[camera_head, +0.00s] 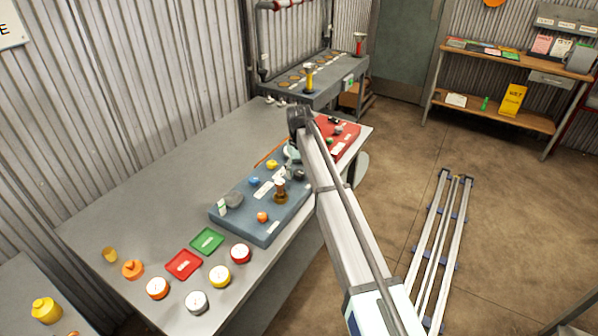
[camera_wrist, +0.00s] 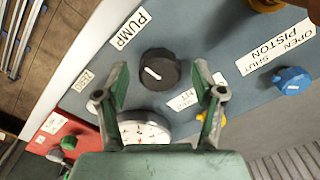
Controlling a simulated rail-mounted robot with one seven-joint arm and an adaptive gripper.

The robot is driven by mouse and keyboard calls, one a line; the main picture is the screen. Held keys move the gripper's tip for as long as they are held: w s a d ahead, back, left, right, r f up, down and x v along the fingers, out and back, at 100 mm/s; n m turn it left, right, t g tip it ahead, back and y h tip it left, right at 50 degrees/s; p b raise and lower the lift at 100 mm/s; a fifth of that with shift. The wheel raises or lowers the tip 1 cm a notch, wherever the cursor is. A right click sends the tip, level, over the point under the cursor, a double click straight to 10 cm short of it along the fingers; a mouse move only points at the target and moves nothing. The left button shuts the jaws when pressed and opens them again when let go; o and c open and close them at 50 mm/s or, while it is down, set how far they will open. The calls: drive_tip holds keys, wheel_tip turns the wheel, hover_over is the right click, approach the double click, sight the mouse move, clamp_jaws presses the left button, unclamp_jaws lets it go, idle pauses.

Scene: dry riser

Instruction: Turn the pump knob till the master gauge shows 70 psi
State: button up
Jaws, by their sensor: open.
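The pump knob (camera_wrist: 158,70) is black with a white pointer line, beside the PUMP label (camera_wrist: 131,29) on a blue-grey panel. My gripper (camera_wrist: 159,76) is open, with a green finger on either side of the knob in the wrist view; I cannot tell whether they touch it. A white round gauge (camera_wrist: 145,129) lies close by, partly hidden by my gripper. Its reading is too small to tell, and I cannot confirm it is the master gauge. In the head view my arm reaches over the panel (camera_head: 236,226) and partly hides it.
A blue PISTON knob (camera_wrist: 292,80) and a yellow knob (camera_wrist: 222,118) sit near my gripper. A brass fitting (camera_head: 281,192) stands up from the panel. A red panel (camera_head: 350,143) lies beyond. Loose gauges and red and green trays (camera_head: 207,241) lie on the bench front.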

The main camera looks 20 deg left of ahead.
sight(299, 172)
wheel_tip(299, 172, up, 12)
idle(0.6)
drive_tip(key=s+d+f+m, duration=0.2)
drive_tip(key=s+d+f, duration=0.2)
drive_tip(key=d+f, duration=0.55)
drive_tip(key=s+d+f+m, duration=0.1)
drive_tip(key=s+d+f, duration=0.45)
drive_tip(key=d, duration=0.75)
drive_tip(key=s+d+f+m, duration=0.2)
drive_tip(key=d+f, duration=0.8)
drive_tip(key=d, duration=0.1)
drive_tip(key=s+d+f+m, duration=0.2)
drive_tip(key=s+d+f, duration=0.3)
drive_tip(key=s+d, duration=0.45)
drive_tip(key=s+d+f+m, duration=0.1)
drive_tip(key=s+d+f, duration=0.2)
drive_tip(key=s+d, duration=0.45)
drive_tip(key=s+f+g, duration=0.2)
drive_tip(key=s+f, duration=0.4)
drive_tip(key=s, duration=0.3)
drive_tip(key=s+a+f+g, duration=0.1)
drive_tip(key=s+f+g, duration=0.1)
drive_tip(key=s+f, duration=0.4)
drive_tip(key=s+f+g, duration=0.2)
drive_tip(key=s+f, duration=0.4)
drive_tip(key=s, duration=0.8)
drive_tip(key=shift+a+f+g, duration=0.2)
drive_tip(key=shift+a+g, duration=0.1)
drive_tip(key=shift+g, duration=0.1)
